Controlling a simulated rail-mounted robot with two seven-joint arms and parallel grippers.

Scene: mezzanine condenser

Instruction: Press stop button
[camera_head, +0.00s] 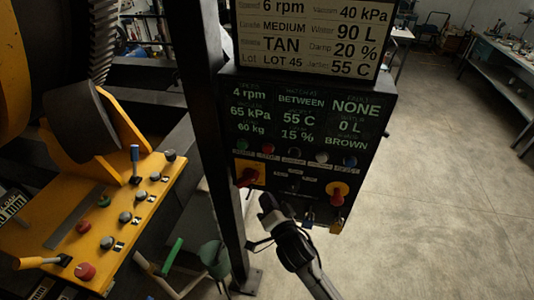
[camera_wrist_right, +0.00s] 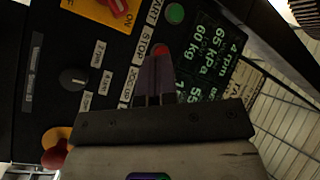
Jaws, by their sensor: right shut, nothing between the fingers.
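The stop button is a small red button (camera_head: 268,148) in the upper button row of the dark control panel, right of a green button (camera_head: 242,144). In the right wrist view the red button (camera_wrist_right: 162,49) shows beside a "STOP" label (camera_wrist_right: 145,45), just past my fingertips, which partly cover it. My right gripper (camera_head: 267,203) is shut and empty, below the button in the head view and pointing up at the panel. I cannot tell contact in the wrist view; the head view shows a gap in the picture. My left gripper is not in view.
A dark post (camera_head: 212,120) stands left of the panel. A yellow console (camera_head: 120,215) is at left. The floor at right is clear.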

